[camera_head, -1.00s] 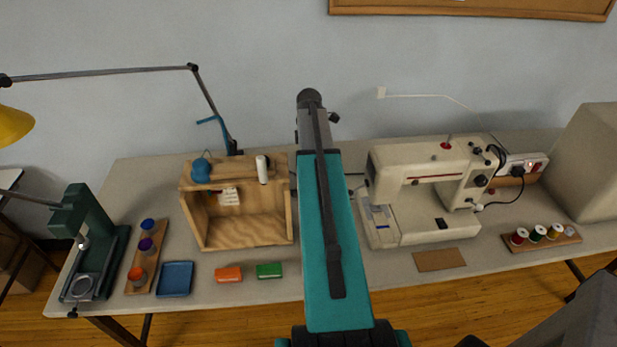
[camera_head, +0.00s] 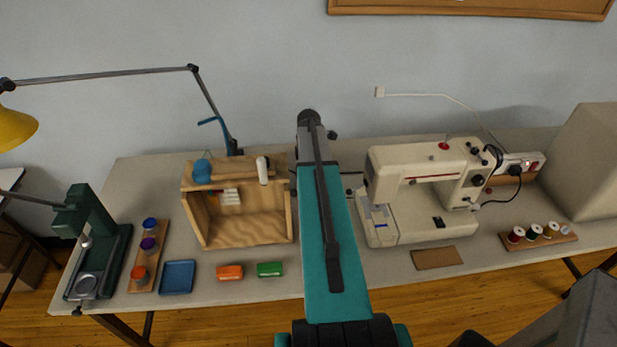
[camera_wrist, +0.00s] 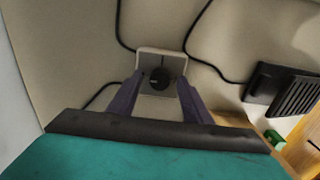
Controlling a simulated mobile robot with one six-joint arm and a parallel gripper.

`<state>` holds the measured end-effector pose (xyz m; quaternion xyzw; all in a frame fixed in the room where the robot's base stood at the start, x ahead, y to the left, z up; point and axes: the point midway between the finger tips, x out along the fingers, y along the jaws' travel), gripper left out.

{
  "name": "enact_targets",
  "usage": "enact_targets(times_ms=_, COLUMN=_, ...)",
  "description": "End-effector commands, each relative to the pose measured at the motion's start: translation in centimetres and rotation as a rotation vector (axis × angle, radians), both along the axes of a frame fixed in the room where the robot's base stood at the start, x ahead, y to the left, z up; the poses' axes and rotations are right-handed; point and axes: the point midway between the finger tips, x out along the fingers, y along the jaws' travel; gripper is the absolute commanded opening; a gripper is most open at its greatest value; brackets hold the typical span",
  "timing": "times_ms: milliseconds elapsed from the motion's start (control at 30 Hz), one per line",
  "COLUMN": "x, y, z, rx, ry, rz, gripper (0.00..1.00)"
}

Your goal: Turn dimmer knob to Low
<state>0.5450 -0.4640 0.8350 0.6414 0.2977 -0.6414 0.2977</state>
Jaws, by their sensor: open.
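The dimmer is a pale, roughly square plate with a round black knob (camera_wrist: 158,78), near the middle of the wrist view. My gripper (camera_wrist: 158,88) shows there as two dark purple fingers, open, one on each side of the knob. I cannot tell whether the fingers touch it. Any setting marks, Low included, are too small or hidden to read. In the head view my teal arm stands in front of the table's middle and hides the dimmer and the gripper.
A wooden box (camera_head: 244,234) stands left of my arm and a cream sewing machine (camera_head: 415,210) stands right of it. Black cables (camera_wrist: 205,62) run beside the dimmer. A black slotted object (camera_wrist: 268,84) and a green block (camera_wrist: 274,137) lie to its right.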

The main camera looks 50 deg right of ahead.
Motion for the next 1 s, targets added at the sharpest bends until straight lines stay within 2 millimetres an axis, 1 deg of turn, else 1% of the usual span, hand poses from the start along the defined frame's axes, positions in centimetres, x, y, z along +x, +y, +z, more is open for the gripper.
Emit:
enact_targets(times_ms=133, x=0.02, y=0.02, z=0.00, rx=0.000, ry=0.000, rz=0.000, gripper=0.45)
enact_targets(times_ms=167, x=0.02, y=0.02, z=0.00, rx=0.000, ry=0.000, rz=0.000, gripper=0.43)
enact_targets(times_ms=200, x=0.03, y=0.02, z=0.01, rx=0.000, ry=0.000, rz=0.001, gripper=0.36)
enact_targets(times_ms=400, x=0.03, y=0.05, z=0.01, rx=0.000, ry=0.000, rz=0.001, gripper=0.04)
enact_targets(times_ms=767, x=0.04, y=0.11, z=-0.04, rx=0.001, ry=0.001, rz=-0.034, gripper=0.04)
enact_targets(times_ms=1000, x=0.06, y=0.12, z=-0.11, rx=0.001, ry=0.001, rz=-0.139, gripper=0.04)
